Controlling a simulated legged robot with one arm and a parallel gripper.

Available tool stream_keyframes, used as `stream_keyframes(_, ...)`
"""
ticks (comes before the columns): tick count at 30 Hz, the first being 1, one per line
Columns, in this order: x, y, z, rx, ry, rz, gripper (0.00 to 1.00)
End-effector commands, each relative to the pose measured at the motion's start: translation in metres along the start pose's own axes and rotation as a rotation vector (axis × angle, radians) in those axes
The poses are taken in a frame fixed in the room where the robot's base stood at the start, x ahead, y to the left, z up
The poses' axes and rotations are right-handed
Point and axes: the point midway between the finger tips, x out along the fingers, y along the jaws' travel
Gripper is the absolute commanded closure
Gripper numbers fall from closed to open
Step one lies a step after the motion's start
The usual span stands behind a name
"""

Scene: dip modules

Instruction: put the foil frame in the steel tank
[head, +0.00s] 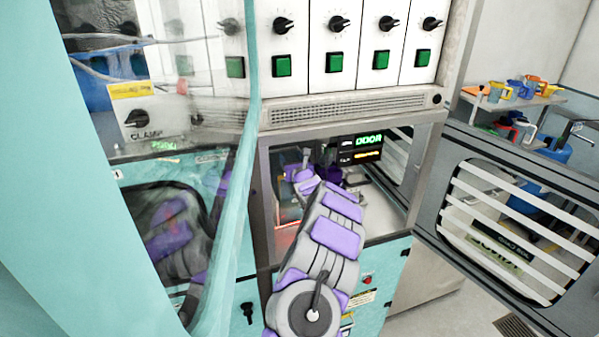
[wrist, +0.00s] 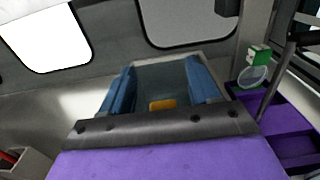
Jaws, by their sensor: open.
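My gripper (head: 304,163) reaches into the open compartment of the machine in the head view. In the wrist view its two blue fingers (wrist: 161,78) stand apart, so it is open. A grey-green flat surface with a pale edge shows between and beyond the fingers. A small orange piece (wrist: 162,105) shows low between them. I cannot tell whether that surface is the foil frame or part of the steel tank. I cannot make out either one for certain in the head view, where my arm covers much of the compartment.
The compartment's grey door (head: 510,225) hangs open at the right, with a slatted window. A lit DOOR display (head: 369,139) is inside. A teal-edged clear panel stands at the left. A green and white item (wrist: 257,60) is right of the fingers. A shelf with mugs (head: 510,92) stands far right.

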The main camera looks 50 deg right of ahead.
Motion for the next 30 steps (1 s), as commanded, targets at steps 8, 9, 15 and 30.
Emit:
stream_keyframes(8, -0.025, -0.002, 0.000, 0.004, -0.002, -0.004, 0.38)
stream_keyframes(9, -0.029, 0.001, 0.000, 0.005, -0.003, 0.000, 0.38)
stream_keyframes(15, -0.052, -0.002, 0.001, 0.005, -0.004, -0.004, 0.38)
stream_keyframes(30, -0.107, -0.001, -0.003, 0.003, 0.001, -0.001, 0.38)
